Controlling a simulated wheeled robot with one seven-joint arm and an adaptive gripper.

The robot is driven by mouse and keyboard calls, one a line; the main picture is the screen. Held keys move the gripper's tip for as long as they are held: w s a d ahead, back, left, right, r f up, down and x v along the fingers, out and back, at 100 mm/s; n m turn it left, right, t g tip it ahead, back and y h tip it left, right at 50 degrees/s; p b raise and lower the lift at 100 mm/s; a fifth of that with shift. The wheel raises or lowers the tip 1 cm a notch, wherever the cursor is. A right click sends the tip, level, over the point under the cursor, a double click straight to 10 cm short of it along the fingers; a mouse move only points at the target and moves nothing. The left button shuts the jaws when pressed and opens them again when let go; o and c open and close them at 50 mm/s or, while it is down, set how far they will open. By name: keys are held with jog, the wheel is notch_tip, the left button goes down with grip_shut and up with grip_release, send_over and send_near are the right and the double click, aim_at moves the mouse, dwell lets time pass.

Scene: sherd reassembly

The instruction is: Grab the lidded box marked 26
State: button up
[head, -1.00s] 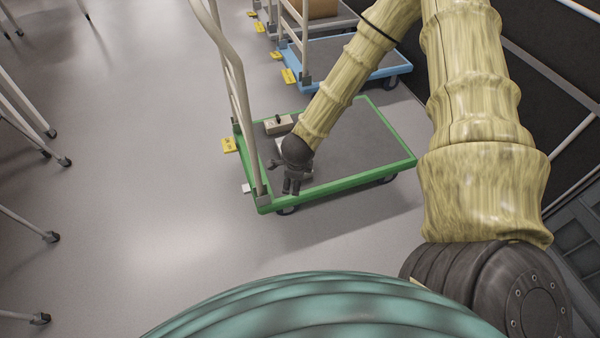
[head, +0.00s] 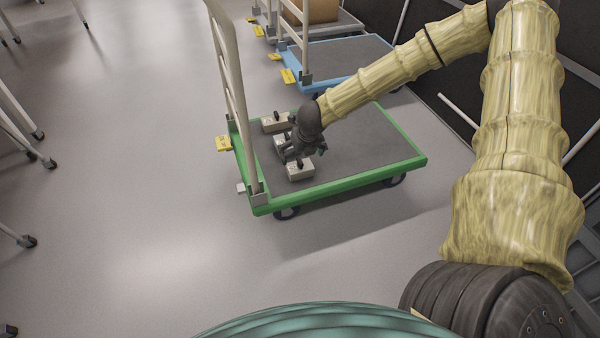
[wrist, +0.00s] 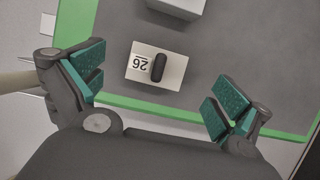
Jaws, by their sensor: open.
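The box marked 26 (wrist: 143,70) is a small pale box with a black handle on its lid. In the wrist view it lies between my gripper's two spread fingers, beyond their tips, and the number reads upside down. It appears to be the front box (head: 300,173) on the green-edged cart in the head view. My gripper (wrist: 158,84) is open with teal pads and nothing between them. In the head view my gripper (head: 302,153) is just above and behind that box, partly covering the boxes there.
The green-edged cart (head: 372,150) has a grey deck, clear on its right side. Another box (wrist: 177,5) is close by, and a further one (head: 275,123) sits at the back. The cart's upright handle (head: 228,75) rises at left. A blue cart (head: 345,55) stands behind.

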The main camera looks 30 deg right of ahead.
aim_at(299, 159)
jog(key=b+x, duration=0.1)
jog(key=x, duration=0.3)
jog(key=b+x, duration=0.4)
jog(key=shift+s+f, duration=0.25)
jog(key=shift+s, duration=0.1)
jog(key=shift+w+f, duration=0.2)
jog(key=shift+f, duration=0.25)
jog(key=shift+r, duration=0.1)
jog(key=c, duration=1)
